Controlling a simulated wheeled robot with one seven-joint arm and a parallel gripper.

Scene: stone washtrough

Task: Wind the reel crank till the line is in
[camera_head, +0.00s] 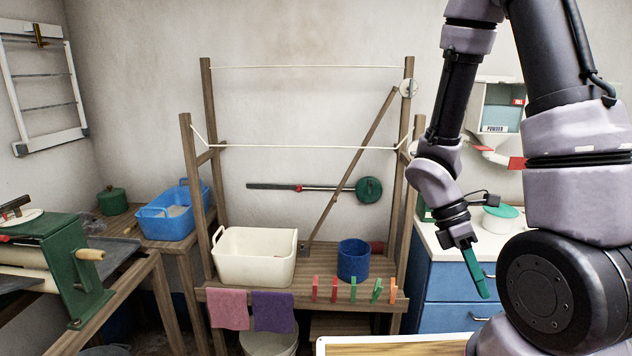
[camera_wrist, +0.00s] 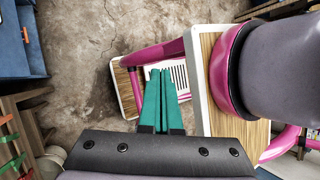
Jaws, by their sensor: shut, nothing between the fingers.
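My gripper (camera_head: 476,274) hangs to the right of the rack, pointing down, in front of the blue cabinet. Its green fingers are shut and hold nothing; they also show in the wrist view (camera_wrist: 160,98). The gripper is well apart from the reel, lower and to the right.
The rack shelf (camera_head: 330,258) bears a cream tub (camera_head: 254,257), a blue bucket (camera_head: 353,260) and several pegs along its front. Cloths hang below. A green mangle (camera_head: 75,262) stands at left, beside a blue basin (camera_head: 172,211). The blue cabinet (camera_head: 447,287) borders the rack's right side.

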